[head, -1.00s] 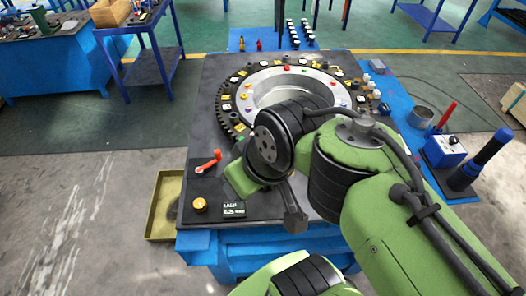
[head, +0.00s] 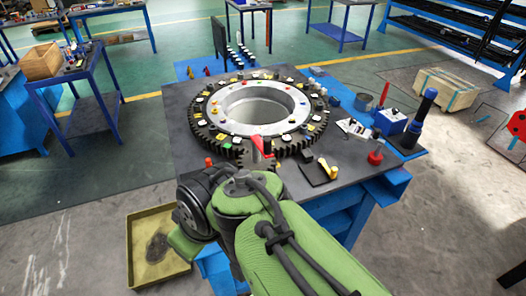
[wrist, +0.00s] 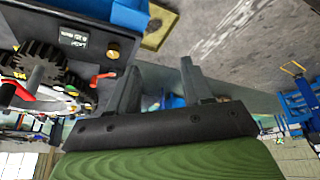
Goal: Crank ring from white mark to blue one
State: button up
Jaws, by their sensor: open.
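The toothed black ring (head: 226,148) lies flat on the dark stand top, around a pale metal hub. Several coloured marks sit on it, white, yellow and green among them; I cannot single out a blue one. My gripper is open and empty, apart from the handle. The head view hides its fingers.
A red-knobbed part (head: 376,155) and a blue box (head: 391,120) are at the right. An olive tray (head: 135,250) lies on the floor at the left.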

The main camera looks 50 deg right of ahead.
notch_tip(320, 180, down, 4)
jog(key=w+d+b, duration=0.2)
jog(key=m+t+h+b, duration=0.45)
jog(key=t+b, duration=0.45)
jog(key=t, duration=0.4)
send_near(271, 145)
jog(key=shift+n, duration=0.25)
jog(key=x, duration=1.1)
jog(key=shift+w, duration=0.15)
jog(key=shift+c, duration=0.3)
grip_shut()
